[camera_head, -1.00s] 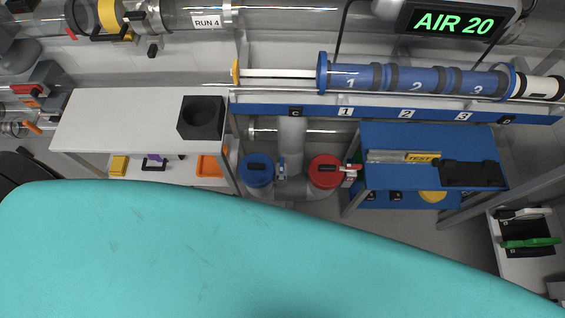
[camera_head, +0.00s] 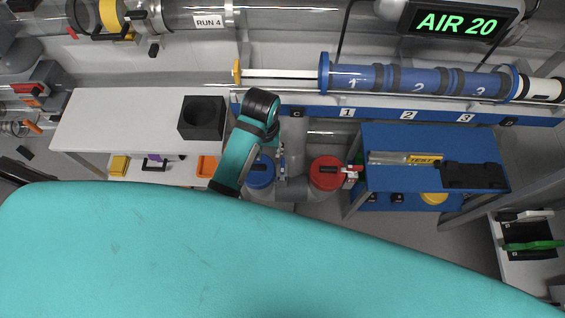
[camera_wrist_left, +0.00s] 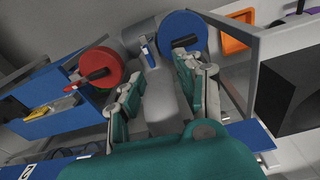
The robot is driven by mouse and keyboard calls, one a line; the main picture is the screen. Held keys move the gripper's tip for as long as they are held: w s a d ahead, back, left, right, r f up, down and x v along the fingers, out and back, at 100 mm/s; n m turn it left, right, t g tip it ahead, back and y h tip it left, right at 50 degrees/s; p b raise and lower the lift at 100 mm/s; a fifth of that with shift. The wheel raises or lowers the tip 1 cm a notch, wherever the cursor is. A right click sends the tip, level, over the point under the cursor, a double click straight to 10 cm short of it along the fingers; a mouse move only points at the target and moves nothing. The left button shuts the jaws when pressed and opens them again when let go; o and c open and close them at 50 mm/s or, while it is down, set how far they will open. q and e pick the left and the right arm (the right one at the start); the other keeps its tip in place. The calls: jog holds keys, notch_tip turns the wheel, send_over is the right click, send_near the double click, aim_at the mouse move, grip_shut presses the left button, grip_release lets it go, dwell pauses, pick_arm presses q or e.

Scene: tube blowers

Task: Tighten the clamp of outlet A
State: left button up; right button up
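No label reading A is legible, so I cannot tell which outlet is A. A blue-capped outlet (camera_head: 260,173) and a red-capped outlet (camera_head: 326,173) stand beside a grey pipe (camera_head: 291,135). A clamp-like fitting with a blue lever (camera_head: 282,160) sits beside the blue cap; it also shows in the left wrist view (camera_wrist_left: 149,50). A red-handled fitting (camera_head: 350,173) sits beside the red cap. In the left wrist view, my left gripper (camera_wrist_left: 163,92) is open and empty, its fingers apart over the grey pipe. In the head view my left arm hides its fingers. My right gripper is not in view.
A white table (camera_head: 125,118) with a black box (camera_head: 203,117) stands left of the outlets. A blue bench (camera_head: 390,140) stands on the right. A blue rail (camera_head: 430,115) and a blue tube assembly (camera_head: 415,80) run across behind. My teal body part covers the foreground.

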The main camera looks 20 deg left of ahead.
aim_at(282, 164)
pick_arm(q)
jog(key=w+d, duration=0.3)
jog(key=w, duration=0.1)
jog(key=shift+n+g, duration=0.4)
notch_tip(282, 164, down, 16)
jog(key=b, duration=0.3)
jog(key=shift+w+a, duration=0.15)
jog(key=shift+c, duration=0.4)
grip_shut()
